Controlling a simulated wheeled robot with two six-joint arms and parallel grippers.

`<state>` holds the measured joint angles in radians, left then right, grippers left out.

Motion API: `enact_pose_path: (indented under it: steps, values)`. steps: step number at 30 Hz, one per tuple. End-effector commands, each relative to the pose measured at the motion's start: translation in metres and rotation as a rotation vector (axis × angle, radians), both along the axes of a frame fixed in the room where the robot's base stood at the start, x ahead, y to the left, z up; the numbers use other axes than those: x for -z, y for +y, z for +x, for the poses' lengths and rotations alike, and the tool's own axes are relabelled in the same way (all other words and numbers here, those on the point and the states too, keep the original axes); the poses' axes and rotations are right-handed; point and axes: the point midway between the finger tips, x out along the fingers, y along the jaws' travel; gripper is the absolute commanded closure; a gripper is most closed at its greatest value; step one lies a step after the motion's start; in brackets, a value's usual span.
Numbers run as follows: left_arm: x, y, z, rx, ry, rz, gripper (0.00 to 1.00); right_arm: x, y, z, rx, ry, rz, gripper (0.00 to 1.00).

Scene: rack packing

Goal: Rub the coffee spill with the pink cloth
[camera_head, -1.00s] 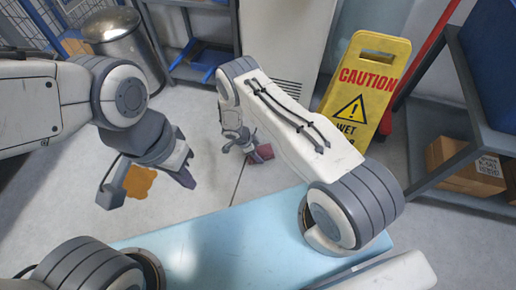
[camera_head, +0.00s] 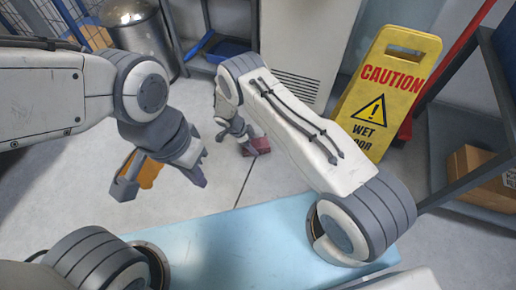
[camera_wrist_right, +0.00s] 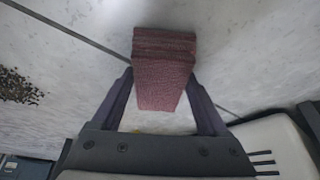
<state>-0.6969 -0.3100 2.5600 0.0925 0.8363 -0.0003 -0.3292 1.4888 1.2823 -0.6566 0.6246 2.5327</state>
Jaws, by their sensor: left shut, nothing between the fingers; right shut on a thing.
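The pink cloth (camera_wrist_right: 165,65) is a folded, dark pink block with a rough texture. My right gripper (camera_wrist_right: 165,105) is shut on it, with one finger at each side, and the cloth also shows low over the floor in the head view (camera_head: 259,146). I cannot tell whether it touches the floor. A dark brown speckled patch (camera_wrist_right: 18,87), apparently the coffee spill, lies on the floor at the left of the right wrist view, apart from the cloth. I cannot make it out in the head view. My left gripper (camera_head: 196,176) is shut and empty, above the floor.
A yellow caution sign (camera_head: 388,92) stands at the right, beside a shelf with a cardboard box (camera_head: 478,172). An orange thing (camera_head: 150,172) is partly hidden behind my left wrist. A metal bin (camera_head: 137,38) stands at the back left. The middle floor is clear.

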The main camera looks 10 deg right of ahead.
Motion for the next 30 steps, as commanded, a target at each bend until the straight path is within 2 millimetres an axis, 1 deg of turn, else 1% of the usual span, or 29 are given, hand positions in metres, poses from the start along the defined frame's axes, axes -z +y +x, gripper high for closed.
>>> enact_pose_path:
  steps: [1,8,15,18,25,30]
  values:
    - [0.005,0.000,0.000,0.000,0.000,0.000,1.00,0.002,0.003,0.002,0.001,0.000,0.000,0.67]
    - [0.010,0.000,0.000,0.000,0.000,0.000,1.00,0.002,0.009,0.006,0.001,0.000,0.000,0.67]
    - [0.033,0.000,0.000,0.000,0.000,0.000,1.00,0.006,0.026,0.018,0.000,-0.002,0.000,0.67]
    - [0.039,0.000,0.000,0.000,0.000,0.000,1.00,0.006,0.032,0.022,0.002,-0.001,0.000,0.67]
    - [0.045,0.000,0.000,0.000,0.000,0.000,1.00,0.004,0.039,0.025,-0.001,-0.001,0.001,0.67]
    - [0.061,0.000,0.000,0.000,0.000,0.000,1.00,0.007,0.051,0.034,-0.001,-0.003,0.002,0.67]
